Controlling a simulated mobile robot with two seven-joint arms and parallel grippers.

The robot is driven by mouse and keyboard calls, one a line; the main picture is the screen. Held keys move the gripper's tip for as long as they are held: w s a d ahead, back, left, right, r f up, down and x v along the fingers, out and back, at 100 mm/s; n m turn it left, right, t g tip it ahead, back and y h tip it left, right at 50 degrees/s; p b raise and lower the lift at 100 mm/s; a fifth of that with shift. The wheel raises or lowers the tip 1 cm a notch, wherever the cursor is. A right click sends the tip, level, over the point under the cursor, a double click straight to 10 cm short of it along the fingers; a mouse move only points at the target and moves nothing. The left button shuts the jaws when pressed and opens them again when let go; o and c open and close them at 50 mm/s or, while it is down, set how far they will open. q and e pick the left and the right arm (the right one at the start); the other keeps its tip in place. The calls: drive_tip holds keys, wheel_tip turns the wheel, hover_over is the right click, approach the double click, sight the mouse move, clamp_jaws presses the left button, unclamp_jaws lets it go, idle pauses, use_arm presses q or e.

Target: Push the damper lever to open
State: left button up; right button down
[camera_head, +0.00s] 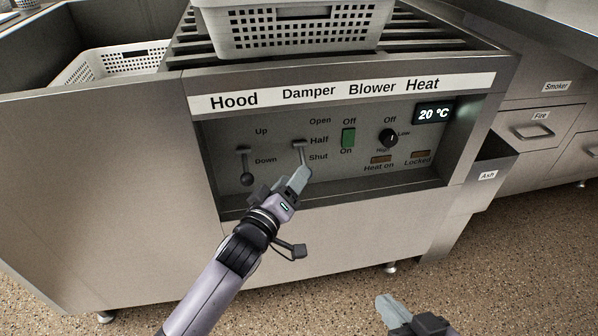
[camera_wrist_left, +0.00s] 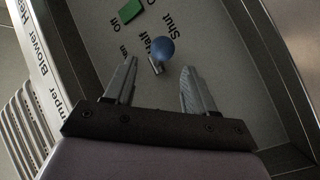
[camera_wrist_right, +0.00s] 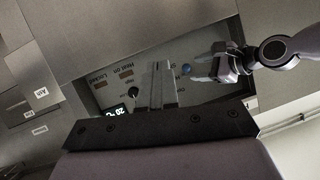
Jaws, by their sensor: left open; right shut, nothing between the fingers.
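The damper lever (camera_head: 302,150) is on the control panel under the Damper label, beside the Open, Half and Shut marks. Its upper part shows near Half and it slants down toward Shut; its lower end is hidden by my gripper in the head view. Its blue knob (camera_wrist_left: 163,48) shows in the left wrist view, just beyond and between the fingertips, and also in the right wrist view (camera_wrist_right: 187,69). My left gripper (camera_head: 299,178) is open at the lever, with nothing clamped. My right gripper (camera_head: 384,304) is shut and empty, low in front of the cabinet.
The hood lever (camera_head: 246,166) is left of the damper lever. A green blower switch (camera_head: 348,137) and a black heat knob (camera_head: 389,138) are to its right. A perforated basket (camera_head: 290,40) stands on the slats above. The ash box (camera_head: 486,172) juts out at right.

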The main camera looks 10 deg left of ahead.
sight(304, 161)
use_arm(q)
drive_tip(key=b+x, duration=0.2)
drive_tip(key=x, duration=0.3)
drive_tip(key=shift+w, duration=0.1)
drive_tip(key=shift+w+d, duration=0.25)
drive_tip(key=shift+w, duration=0.4)
use_arm(e)
drive_tip(key=shift+w+a+f+y, duration=0.15)
drive_tip(key=shift+a+y, duration=0.2)
drive_tip(key=shift+a, duration=0.15)
drive_tip(key=shift+w+a+f+y, duration=0.1)
drive_tip(key=shift+a+y, duration=0.25)
drive_tip(key=shift+a, duration=0.15)
use_arm(q)
clamp_jaws()
